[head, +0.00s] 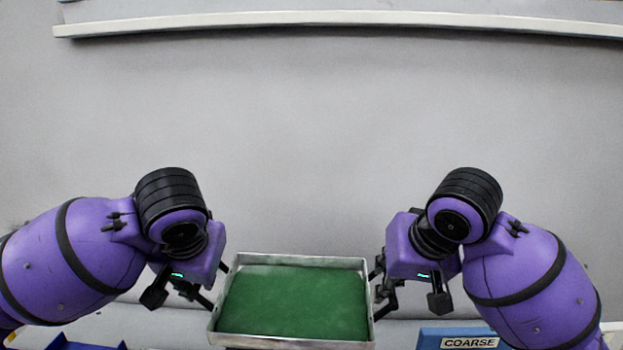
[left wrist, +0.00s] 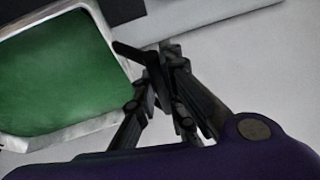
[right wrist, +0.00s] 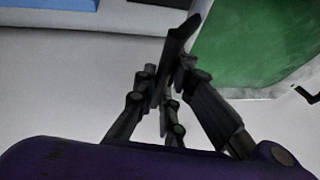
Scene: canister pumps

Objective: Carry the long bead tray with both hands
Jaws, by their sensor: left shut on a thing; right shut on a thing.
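The long bead tray (head: 292,259) is a metal tray with a green filling, low in the middle of the head view. Its rim shows in the left wrist view (left wrist: 118,52) and its green filling in the right wrist view (right wrist: 250,45). My left gripper (head: 222,278) is at the tray's left side, shut on it; the fingers also show in the left wrist view (left wrist: 155,60). My right gripper (head: 374,280) is at the tray's right side, shut on it; the fingers also show in the right wrist view (right wrist: 175,55). The exact grip points are partly hidden. The tray looks about level.
A blue block with a "COARSE" label (head: 470,342) is at the lower right. A blue edge (head: 85,346) shows at the lower left. A pale ledge (head: 340,18) runs along the top. The grey surface between is clear.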

